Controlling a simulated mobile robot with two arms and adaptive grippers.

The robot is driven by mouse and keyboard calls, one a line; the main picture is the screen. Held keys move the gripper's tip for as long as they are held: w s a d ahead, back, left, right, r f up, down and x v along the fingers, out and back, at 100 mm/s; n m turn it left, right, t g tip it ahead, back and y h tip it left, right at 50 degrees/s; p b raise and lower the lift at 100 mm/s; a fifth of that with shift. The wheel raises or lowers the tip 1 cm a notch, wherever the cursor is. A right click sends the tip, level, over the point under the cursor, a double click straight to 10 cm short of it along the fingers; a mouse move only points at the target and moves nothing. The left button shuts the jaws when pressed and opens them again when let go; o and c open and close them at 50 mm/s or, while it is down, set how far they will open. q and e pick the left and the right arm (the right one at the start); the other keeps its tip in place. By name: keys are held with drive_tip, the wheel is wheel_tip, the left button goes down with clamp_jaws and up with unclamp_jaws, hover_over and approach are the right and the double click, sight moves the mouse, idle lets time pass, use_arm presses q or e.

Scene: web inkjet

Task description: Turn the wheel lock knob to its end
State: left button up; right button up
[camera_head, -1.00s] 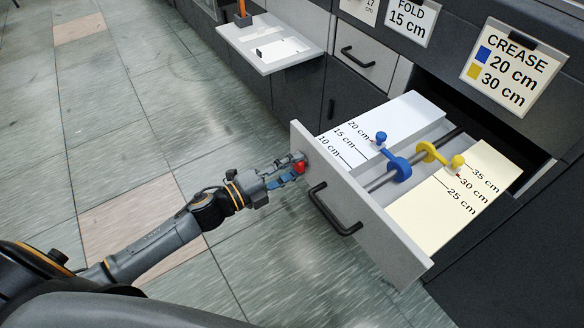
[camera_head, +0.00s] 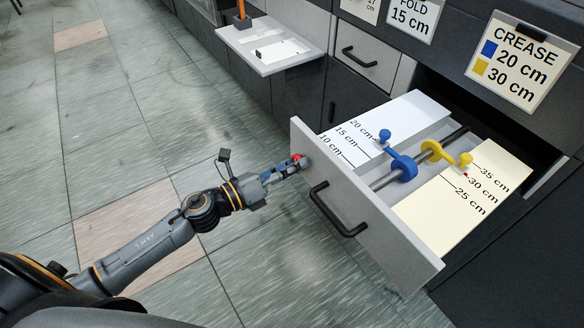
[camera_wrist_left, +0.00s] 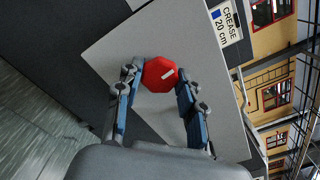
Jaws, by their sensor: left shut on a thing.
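The red knob (camera_head: 297,157) sits on the outer face of the drawer front, near its left end. In the left wrist view it is a red faceted knob (camera_wrist_left: 156,76) with a short white mark towards its right side. My left gripper (camera_head: 291,166) is shut on it, with one finger on each side. Its fingers (camera_wrist_left: 157,90) partly hide the knob in the head view. Inside the open drawer, a blue wheel (camera_head: 404,168) and a yellow wheel (camera_head: 431,151) sit on a metal rod. My right gripper is not in view.
The drawer front (camera_head: 372,215) has a black handle (camera_head: 336,211) to the right of the knob. A CREASE sign (camera_head: 520,62) hangs above. A white shelf (camera_head: 266,45) juts out at the back. Tiled floor to the left is clear.

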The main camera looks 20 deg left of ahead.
use_arm(q)
drive_tip(key=shift+f+m+b, duration=0.1)
drive_tip(key=shift+m+b, duration=0.2)
drive_tip(key=shift+m, duration=0.5)
drive_tip(key=o, duration=1.2)
drive_tip(key=v, duration=1.2)
